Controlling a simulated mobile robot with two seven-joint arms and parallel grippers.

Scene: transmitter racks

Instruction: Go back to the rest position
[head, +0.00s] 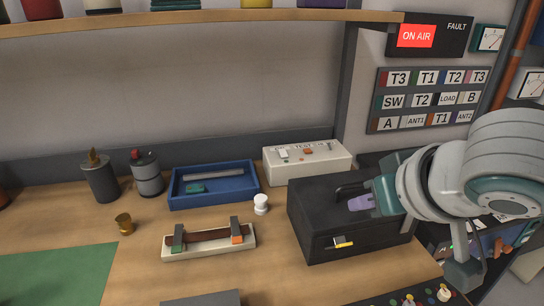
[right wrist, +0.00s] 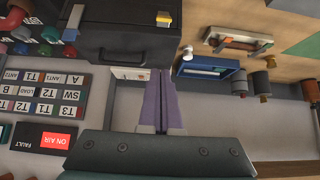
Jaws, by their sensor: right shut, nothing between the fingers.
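My right gripper (head: 362,202) comes in from the right in the head view. Its purple fingers are shut and empty. They show in front of the black box (head: 335,225) and near the black handle on its top; I cannot tell whether they touch it. In the right wrist view the shut fingers (right wrist: 160,82) point up the picture toward the black box (right wrist: 120,40). The left gripper is in neither view.
The wooden bench holds a blue tray (head: 212,203), a white test box (head: 305,163), a white holder (head: 183,250) with a brown bar, a white knob (head: 261,204) and dark canisters (head: 101,180). A shelf (head: 200,20) runs above. The label panel (head: 425,98) is at right.

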